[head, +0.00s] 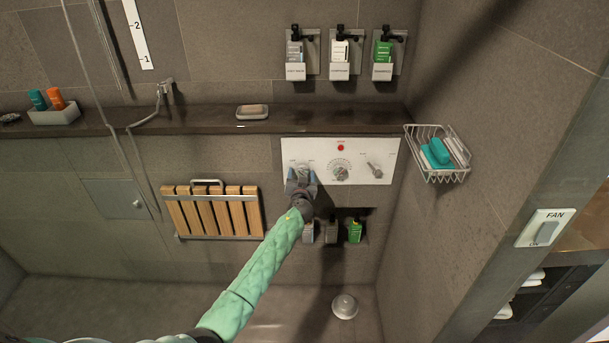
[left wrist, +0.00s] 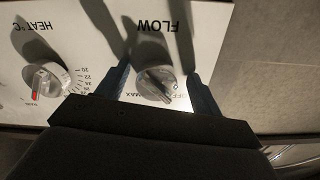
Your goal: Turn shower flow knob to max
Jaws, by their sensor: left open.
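A white control panel (head: 362,148) is on the shower wall with three knobs. The flow knob (left wrist: 155,80) is the left one in the head view, partly covered there by my gripper. In the left wrist view it appears upside down under the word FLOW, with MAX at its lower left and a partly hidden mark at its lower right. Its grip ridge lies diagonally. My left gripper (head: 302,175) is open at the panel. In the left wrist view its two fingers (left wrist: 159,70) stand either side of the flow knob, with gaps visible. My right gripper is not in view.
The heat knob (left wrist: 46,80) sits beside the flow knob; it also shows in the head view (head: 341,173). Further right is a lever-like knob (head: 374,169). A wire basket (head: 437,175), a dark ledge (head: 210,121) and a folded wooden seat (head: 212,211) surround the panel.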

